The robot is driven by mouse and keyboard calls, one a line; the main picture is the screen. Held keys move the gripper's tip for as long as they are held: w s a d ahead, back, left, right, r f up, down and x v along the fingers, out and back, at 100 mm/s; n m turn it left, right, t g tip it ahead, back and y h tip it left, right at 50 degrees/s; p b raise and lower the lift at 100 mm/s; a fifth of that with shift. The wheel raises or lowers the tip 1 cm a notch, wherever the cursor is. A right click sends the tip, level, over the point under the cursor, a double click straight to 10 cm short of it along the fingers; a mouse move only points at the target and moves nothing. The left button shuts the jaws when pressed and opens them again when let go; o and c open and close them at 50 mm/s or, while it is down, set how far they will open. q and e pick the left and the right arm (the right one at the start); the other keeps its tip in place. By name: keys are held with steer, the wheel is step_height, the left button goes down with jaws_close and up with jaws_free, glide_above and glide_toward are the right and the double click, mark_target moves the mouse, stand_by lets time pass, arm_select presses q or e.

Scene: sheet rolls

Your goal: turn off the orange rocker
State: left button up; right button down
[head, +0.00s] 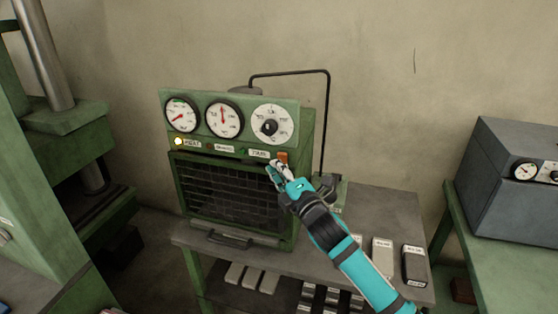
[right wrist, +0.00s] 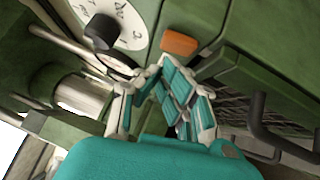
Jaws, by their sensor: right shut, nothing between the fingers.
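The orange rocker (head: 282,157) sits at the lower right of the green machine's control panel (head: 292,115), under the dial with the black knob. In the right wrist view the orange rocker (right wrist: 179,42) shows just beyond the fingertips. My right gripper (head: 273,168) is shut and empty, its tips just below and left of the rocker in the head view. In the right wrist view my right gripper (right wrist: 155,75) points at the panel near the rocker. I cannot tell whether it touches the rocker. My left gripper is in neither view.
Two gauges (head: 223,119) and a knob dial (head: 271,125) are on the panel, with a lit yellow lamp (head: 178,142) at left. A barred door with a handle (head: 228,239) is below. Dark and pale blocks (head: 382,250) lie on the table. A black bent rod rises behind.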

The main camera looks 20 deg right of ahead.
steer(key=shift+w+d+r, duration=0.1)
steer(key=shift+w+d, duration=0.2)
steer(key=shift+w, duration=0.05)
steer(key=shift+w+d+r+p, duration=0.2)
steer(key=shift+w+r+p, duration=0.15)
steer(key=shift+r, duration=0.1)
steer(key=shift+s+f, duration=0.1)
steer(key=shift+f, duration=0.05)
